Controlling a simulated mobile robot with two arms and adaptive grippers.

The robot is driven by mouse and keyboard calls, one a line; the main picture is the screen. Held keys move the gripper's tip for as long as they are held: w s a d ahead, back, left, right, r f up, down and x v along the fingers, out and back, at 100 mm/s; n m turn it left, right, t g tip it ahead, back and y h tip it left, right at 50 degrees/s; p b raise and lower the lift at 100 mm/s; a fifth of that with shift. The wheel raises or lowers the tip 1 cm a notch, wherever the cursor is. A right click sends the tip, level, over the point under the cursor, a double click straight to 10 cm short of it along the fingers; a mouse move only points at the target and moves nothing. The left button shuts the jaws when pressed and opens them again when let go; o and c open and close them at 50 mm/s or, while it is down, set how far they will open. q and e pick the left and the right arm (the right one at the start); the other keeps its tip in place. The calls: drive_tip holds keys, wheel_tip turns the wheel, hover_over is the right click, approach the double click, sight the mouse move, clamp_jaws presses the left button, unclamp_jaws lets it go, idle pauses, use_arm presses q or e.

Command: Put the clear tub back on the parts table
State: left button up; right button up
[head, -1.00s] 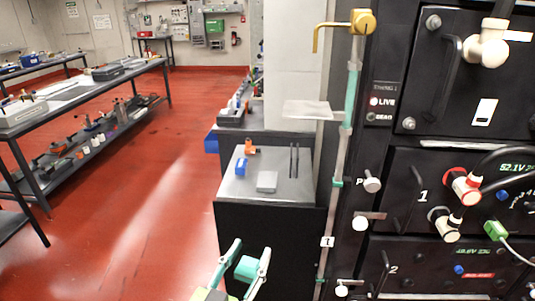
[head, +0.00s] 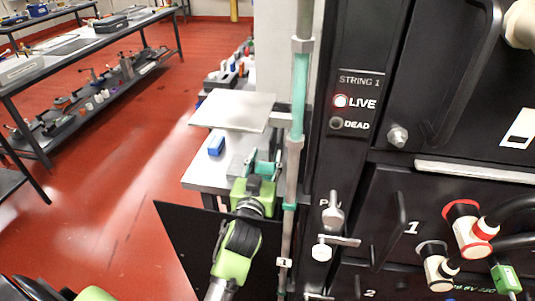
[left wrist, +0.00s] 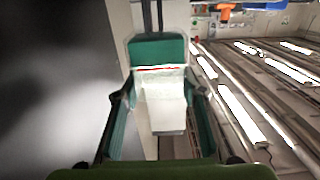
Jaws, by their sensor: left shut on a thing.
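My left gripper (head: 264,168) is shut, fingers pointing away, over the right part of a small grey-topped table (head: 196,178). In the left wrist view a thing with a teal end and a pale, see-through-looking body, seemingly the clear tub (left wrist: 164,102), sits between the fingers (left wrist: 158,105). In the head view the gripper mostly hides the held thing. I cannot tell whether it touches the tabletop. My right gripper is not in view.
A pale plate (head: 233,110) juts out above the table. A blue item (head: 216,145) and a grey box (head: 237,166) sit on the table. A vertical pole (head: 298,110) and the black battery rack (head: 385,200) stand close on the right. Red floor lies open at left.

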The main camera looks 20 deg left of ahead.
sight(268, 156)
use_arm(q)
drive_tip(key=w, duration=0.1)
drive_tip(key=w+f, duration=0.1)
drive_tip(key=w, duration=0.1)
drive_tip(key=shift+a+f, duration=0.2)
drive_tip(key=shift+a, duration=0.05)
drive_tip(key=shift+w+a+f, duration=0.1)
drive_tip(key=shift+w+f, duration=0.15)
drive_tip(key=shift+w, duration=0.1)
drive_tip(key=w+f, duration=0.2)
drive_tip(key=shift+w+a+f, duration=0.1)
drive_tip(key=shift+w+a, duration=0.25)
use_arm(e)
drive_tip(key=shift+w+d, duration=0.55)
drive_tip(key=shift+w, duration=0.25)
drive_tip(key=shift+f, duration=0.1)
use_arm(q)
drive_tip(key=o, duration=1.1)
drive_tip(key=shift+c, duration=0.2)
drive_tip(key=shift+s, duration=0.1)
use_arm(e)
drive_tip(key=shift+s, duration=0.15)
